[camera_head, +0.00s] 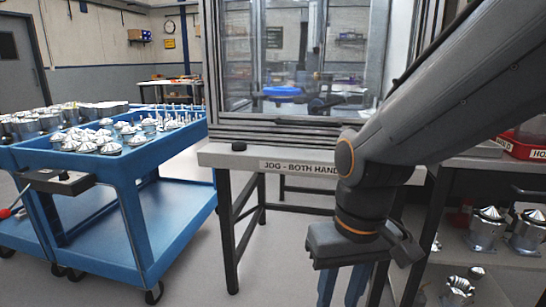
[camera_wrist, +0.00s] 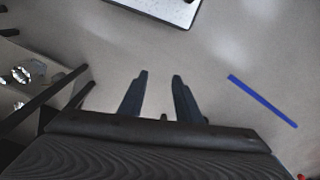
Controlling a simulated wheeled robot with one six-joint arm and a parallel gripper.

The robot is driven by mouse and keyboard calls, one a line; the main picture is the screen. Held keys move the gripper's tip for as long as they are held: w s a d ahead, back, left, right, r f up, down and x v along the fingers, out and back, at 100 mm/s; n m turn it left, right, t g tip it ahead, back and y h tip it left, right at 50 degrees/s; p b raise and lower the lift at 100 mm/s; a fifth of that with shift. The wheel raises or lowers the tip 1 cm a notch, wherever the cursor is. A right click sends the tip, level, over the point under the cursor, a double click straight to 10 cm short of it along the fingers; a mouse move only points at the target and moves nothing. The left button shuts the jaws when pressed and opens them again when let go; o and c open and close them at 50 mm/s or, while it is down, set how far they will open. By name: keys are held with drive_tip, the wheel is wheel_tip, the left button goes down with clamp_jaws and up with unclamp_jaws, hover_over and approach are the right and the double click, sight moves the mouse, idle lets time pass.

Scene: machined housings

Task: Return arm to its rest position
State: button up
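My arm (camera_head: 430,95) reaches in from the upper right of the head view and bends down at the wrist. My gripper (camera_head: 343,285) hangs below it, pointing at the floor in front of the grey table. Its fingertips run off the bottom edge of the head view. In the wrist view my gripper (camera_wrist: 158,78) shows two dark fingers apart with bare floor between them. It is open and holds nothing.
A blue cart (camera_head: 135,165) with metal housings stands at the left. A glazed machine enclosure (camera_head: 290,120) stands on the table (camera_head: 225,155) behind my arm. A shelf (camera_head: 505,255) with housings is at the right. A blue strip (camera_wrist: 262,101) marks the floor.

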drive_tip(key=d+r+m+p, duration=0.2)
drive_tip(key=d+r+p, duration=0.6)
drive_tip(key=p, duration=0.7)
drive_tip(key=shift+s+d+r+h+p, duration=0.2)
drive_tip(key=shift+s+h+p, duration=0.15)
drive_tip(key=shift+s+h, duration=0.1)
